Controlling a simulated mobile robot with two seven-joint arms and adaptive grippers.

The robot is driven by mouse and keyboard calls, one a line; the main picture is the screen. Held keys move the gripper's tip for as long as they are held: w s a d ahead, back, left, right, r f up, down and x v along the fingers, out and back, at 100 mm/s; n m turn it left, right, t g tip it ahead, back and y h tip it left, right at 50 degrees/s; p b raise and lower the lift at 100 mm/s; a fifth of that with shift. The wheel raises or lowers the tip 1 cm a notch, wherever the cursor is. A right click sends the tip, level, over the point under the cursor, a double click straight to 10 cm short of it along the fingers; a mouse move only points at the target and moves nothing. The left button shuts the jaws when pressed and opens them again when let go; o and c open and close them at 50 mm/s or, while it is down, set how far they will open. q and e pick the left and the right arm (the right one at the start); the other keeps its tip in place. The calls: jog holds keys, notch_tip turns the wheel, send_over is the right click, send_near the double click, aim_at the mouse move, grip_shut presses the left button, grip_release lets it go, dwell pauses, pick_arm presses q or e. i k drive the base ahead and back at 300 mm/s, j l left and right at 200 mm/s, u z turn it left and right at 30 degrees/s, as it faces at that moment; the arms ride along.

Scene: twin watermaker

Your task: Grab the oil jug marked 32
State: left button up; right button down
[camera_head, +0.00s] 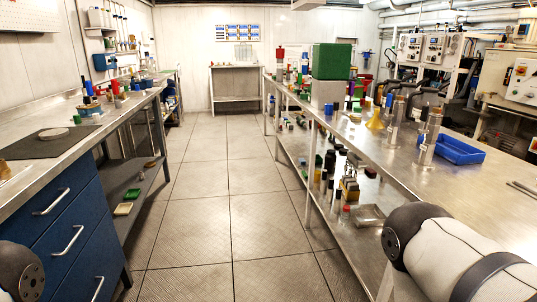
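I cannot pick out an oil jug marked 32; no such marking is readable at this size. Small dark bottles and containers (330,160) stand on the lower shelf of the right bench, too small to identify. A yellow and dark item (350,189) is also on that shelf. Neither of my grippers shows. Only a rounded link of my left arm at the bottom left and a white link of my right arm at the bottom right are in view.
A clear tiled aisle (225,190) runs between the left bench (60,155) with blue drawers and the right steel bench (375,160).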

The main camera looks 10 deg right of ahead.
aim_at(405, 89)
jog(key=i+j+z, duration=0.15)
jog(key=i+z, duration=0.3)
jog(key=i+j+z, duration=0.5)
jog(key=i, duration=0.15)
jog(key=i+j+z, duration=0.9)
jog(key=j, duration=0.25)
jog(key=i+j+z, duration=0.2)
jog(key=j+z, duration=0.25)
jog(key=j, duration=0.3)
jog(key=j+z, duration=0.2)
jog(key=j, duration=0.6)
